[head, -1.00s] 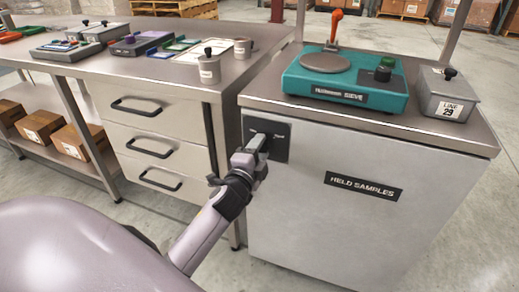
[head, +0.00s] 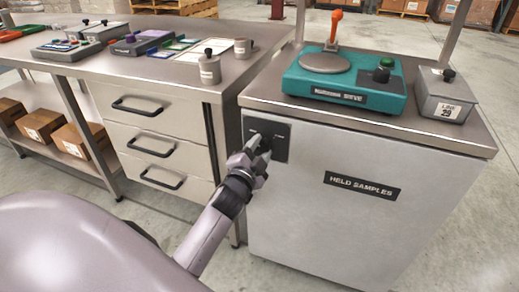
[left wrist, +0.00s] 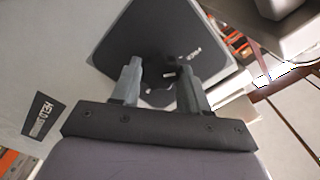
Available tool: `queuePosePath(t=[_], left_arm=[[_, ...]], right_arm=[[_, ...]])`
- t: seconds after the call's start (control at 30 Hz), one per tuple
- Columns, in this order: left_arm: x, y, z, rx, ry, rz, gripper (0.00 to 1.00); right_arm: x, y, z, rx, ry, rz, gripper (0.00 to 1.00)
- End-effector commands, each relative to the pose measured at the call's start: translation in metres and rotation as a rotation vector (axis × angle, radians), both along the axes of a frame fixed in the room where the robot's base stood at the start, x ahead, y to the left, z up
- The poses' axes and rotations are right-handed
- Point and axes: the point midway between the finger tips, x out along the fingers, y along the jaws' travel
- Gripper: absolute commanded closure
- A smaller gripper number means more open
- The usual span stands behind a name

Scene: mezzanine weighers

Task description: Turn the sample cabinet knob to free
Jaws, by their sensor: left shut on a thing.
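The sample cabinet (head: 320,215) is a pale grey box with a "HELD SAMPLES" label (head: 361,192) on its front. A black knob plate (head: 281,150) is at the front's upper left; it also shows in the left wrist view (left wrist: 150,40), with small white lettering. My left gripper (head: 257,152) is at this plate, shut on the dark knob (left wrist: 158,96), with a finger on each side of it in the left wrist view. The fingers and wrist hide much of the knob in the head view, so its exact pointing direction is unclear. My right gripper is out of view.
A teal sieve machine (head: 345,82) and a grey "LINE 29" box (head: 446,94) stand on the cabinet top. A steel bench (head: 130,75) with drawers stands to the left, close to my left forearm. Open floor lies in front.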

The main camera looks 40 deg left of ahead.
Motion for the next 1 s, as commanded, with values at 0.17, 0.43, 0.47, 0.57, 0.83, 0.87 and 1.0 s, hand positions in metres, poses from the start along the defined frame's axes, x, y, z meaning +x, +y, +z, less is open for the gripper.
queuePosePath(t=[0.17,0.43,0.47,0.57,0.83,0.87,1.0], left_arm=[[0.000,0.000,0.000,-0.007,-0.002,0.000,0.86],[0.000,0.000,0.000,-0.005,-0.001,0.000,0.30],[0.000,0.000,0.000,-0.004,-0.001,0.000,0.30],[0.000,0.000,0.000,-0.004,-0.001,0.000,0.30],[-0.019,-0.005,0.000,-0.004,0.000,-0.001,0.30],[-0.023,-0.006,0.000,-0.004,0.001,0.000,0.30],[-0.043,-0.011,0.000,-0.005,0.001,0.000,0.30]], right_arm=[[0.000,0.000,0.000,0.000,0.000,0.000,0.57],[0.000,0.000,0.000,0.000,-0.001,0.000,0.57],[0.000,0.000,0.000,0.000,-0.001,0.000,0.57],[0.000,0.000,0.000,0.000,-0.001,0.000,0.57],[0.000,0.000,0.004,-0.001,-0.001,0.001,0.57],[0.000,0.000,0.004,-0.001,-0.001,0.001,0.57],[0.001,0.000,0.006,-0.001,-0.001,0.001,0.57]])
